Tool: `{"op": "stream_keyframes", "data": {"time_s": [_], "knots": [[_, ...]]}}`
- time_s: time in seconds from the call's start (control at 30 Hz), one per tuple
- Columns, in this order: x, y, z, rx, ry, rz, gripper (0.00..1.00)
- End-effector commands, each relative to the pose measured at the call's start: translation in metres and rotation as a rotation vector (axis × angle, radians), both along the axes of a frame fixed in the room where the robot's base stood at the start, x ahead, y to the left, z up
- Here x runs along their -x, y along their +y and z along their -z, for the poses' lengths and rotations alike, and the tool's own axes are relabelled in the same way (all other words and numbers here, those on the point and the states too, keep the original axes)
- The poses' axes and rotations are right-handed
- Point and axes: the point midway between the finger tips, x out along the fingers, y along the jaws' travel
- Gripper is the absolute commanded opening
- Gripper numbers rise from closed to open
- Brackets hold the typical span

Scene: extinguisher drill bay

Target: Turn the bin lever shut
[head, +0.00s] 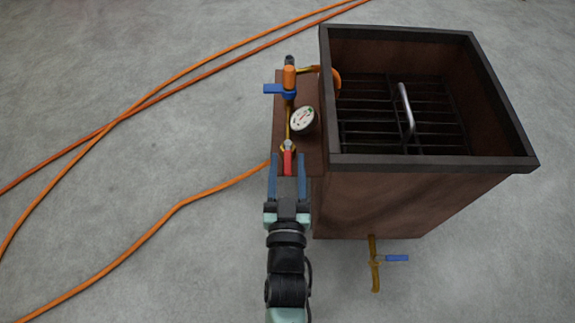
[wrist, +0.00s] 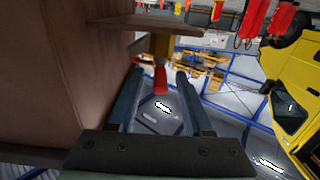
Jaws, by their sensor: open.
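The bin is a brown open-topped box with a dark rim (head: 430,163) on the right in the head view. A red lever (head: 288,160) sits on a brass valve at the bin's left-side shelf and points toward me. It also shows in the wrist view (wrist: 160,82), hanging from a brass stem. My gripper (head: 287,168) is open, with one blue finger on each side of the red lever; I cannot tell whether either touches it. A blue lever (head: 397,258) on a brass pipe low at the bin's front points right. Another blue lever (head: 275,88) at the shelf's far end points left.
A round gauge (head: 303,119) stands on the shelf (head: 312,150) beside the red lever. A dark grate (head: 370,115) and a curved metal handle (head: 405,108) are inside the bin. Orange hoses (head: 150,228) cross the grey floor at left, which is otherwise clear.

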Motion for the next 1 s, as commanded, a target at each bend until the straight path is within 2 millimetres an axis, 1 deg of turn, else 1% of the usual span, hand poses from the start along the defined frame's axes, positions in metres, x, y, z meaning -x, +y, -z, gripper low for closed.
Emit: {"op": "stream_keyframes", "data": {"time_s": [0.1, 0.37, 0.4, 0.47, 0.5, 0.63, 0.67, 1.0], "knots": [[-0.0053, 0.0001, 0.0, 0.0, -0.001, 0.0, 0.5], [-0.0057, 0.0002, -0.0003, 0.0, 0.0, 0.0, 0.5], [-0.0057, 0.0002, -0.0003, 0.0, 0.0, 0.0, 0.43], [-0.0057, 0.0002, -0.0003, 0.0, 0.0, 0.0, 0.32], [-0.0056, 0.0002, -0.0003, 0.0, 0.0, 0.0, 0.25], [-0.0055, 0.0002, -0.0002, 0.0, 0.0, 0.0, 0.01], [-0.0055, 0.0002, -0.0002, 0.0, 0.0, 0.0, 0.0], [-0.0054, 0.0002, -0.0001, 0.0, 0.0, 0.0, 0.0]]}}
